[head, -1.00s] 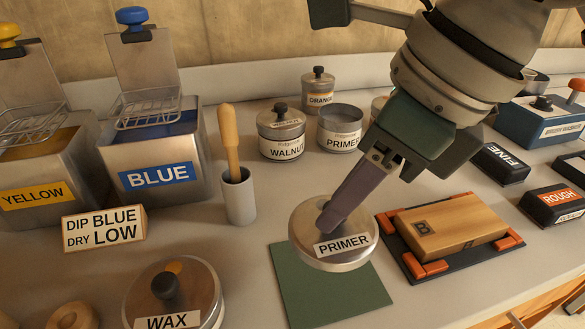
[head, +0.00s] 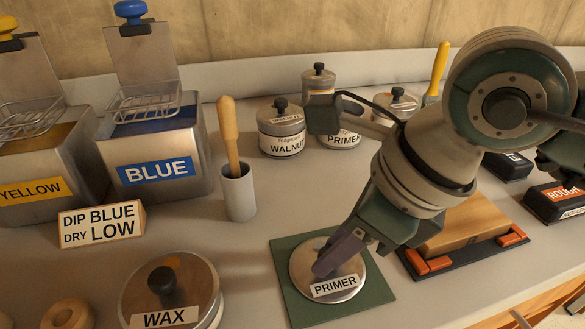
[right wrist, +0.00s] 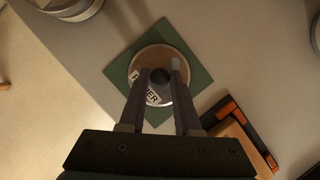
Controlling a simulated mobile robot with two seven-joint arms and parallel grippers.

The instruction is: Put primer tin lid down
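The primer tin lid (head: 299,267) is a round metal disc with a dark knob and a white PRIMER label. It lies flat over the middle of the green square mat (head: 287,245), apparently resting on it. My right gripper (head: 322,268) is over the lid, its two fingers on either side of the knob and seemingly closed on it. In the right wrist view the knob (right wrist: 160,76) shows between the fingertips. The open primer tin (head: 340,139) stands behind, partly hidden by my arm. My left gripper is not in view.
The wax lid (head: 192,275) is left of the mat. A wooden block (head: 470,226) in a dark holder with orange corners is close on the right. A grey cup with a wooden-handled tool (head: 239,195) and the walnut tin (head: 281,140) stand behind.

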